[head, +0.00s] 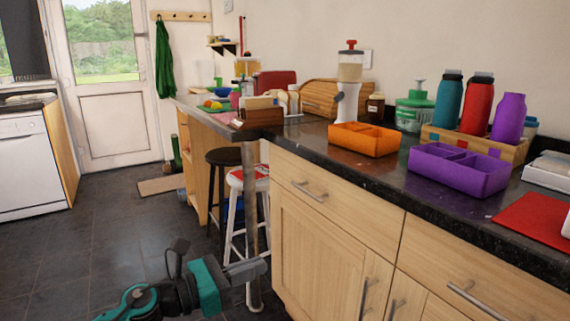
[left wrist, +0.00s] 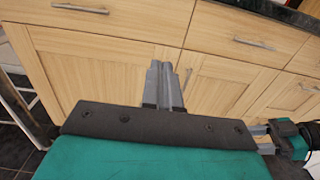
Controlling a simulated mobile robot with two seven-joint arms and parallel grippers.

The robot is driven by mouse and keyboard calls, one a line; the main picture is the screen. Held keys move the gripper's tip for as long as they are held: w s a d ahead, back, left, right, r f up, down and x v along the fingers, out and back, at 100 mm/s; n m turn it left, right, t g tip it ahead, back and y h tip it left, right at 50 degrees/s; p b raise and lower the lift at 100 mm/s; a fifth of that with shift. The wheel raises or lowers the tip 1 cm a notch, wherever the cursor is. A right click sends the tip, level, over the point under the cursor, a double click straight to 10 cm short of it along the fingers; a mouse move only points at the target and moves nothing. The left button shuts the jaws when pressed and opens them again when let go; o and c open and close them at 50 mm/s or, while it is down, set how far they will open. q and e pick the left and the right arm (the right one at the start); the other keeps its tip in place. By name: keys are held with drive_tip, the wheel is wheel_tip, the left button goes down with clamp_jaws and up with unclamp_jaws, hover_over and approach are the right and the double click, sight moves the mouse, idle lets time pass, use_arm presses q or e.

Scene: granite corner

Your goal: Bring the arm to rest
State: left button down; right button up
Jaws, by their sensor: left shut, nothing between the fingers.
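My left gripper (head: 247,270) is low in front of the wooden base cabinets, with its teal body and grey fingers pointing right in the head view. In the left wrist view its two grey fingers (left wrist: 164,88) are together in front of the cabinet doors, with nothing between them. A teal and grey part at the right edge of the left wrist view looks like my right gripper (left wrist: 262,138). It is partly hidden, and its finger gap is unclear. The right gripper does not show in the head view.
The dark counter (head: 320,146) over the cabinets (head: 318,215) holds an orange tray (head: 363,140), a purple tray (head: 457,171) and several bottles. A white stool (head: 236,184) and a black stool (head: 222,157) stand behind my left gripper. The tiled floor (head: 100,235) at left is clear.

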use_arm(q)
drive_tip(key=s+a+f+m+y+p, duration=0.2)
drive_tip(key=s+a+m+y+p, duration=0.2)
drive_tip(key=m, duration=0.5)
drive_tip(key=s+a+f+m+t+y+p, duration=0.1)
drive_tip(key=s+a+m+y+p, duration=0.3)
drive_tip(key=s+m+p, duration=0.4)
drive_tip(key=s+a+f+m+y+p, duration=0.3)
drive_tip(key=s+a+m+y+p, duration=0.1)
drive_tip(key=s+m, duration=0.5)
drive_tip(key=s+y+p, duration=0.1)
drive_tip(key=s+p, duration=0.1)
drive_tip(key=shift+m+t+p, duration=0.3)
drive_tip(key=shift+m, duration=0.1)
use_arm(e)
drive_tip(key=s+d+r+h, duration=0.1)
drive_tip(key=s+d+r, duration=0.1)
drive_tip(key=r, duration=1)
drive_tip(key=shift+d+r, duration=0.4)
drive_tip(key=shift+d, duration=0.3)
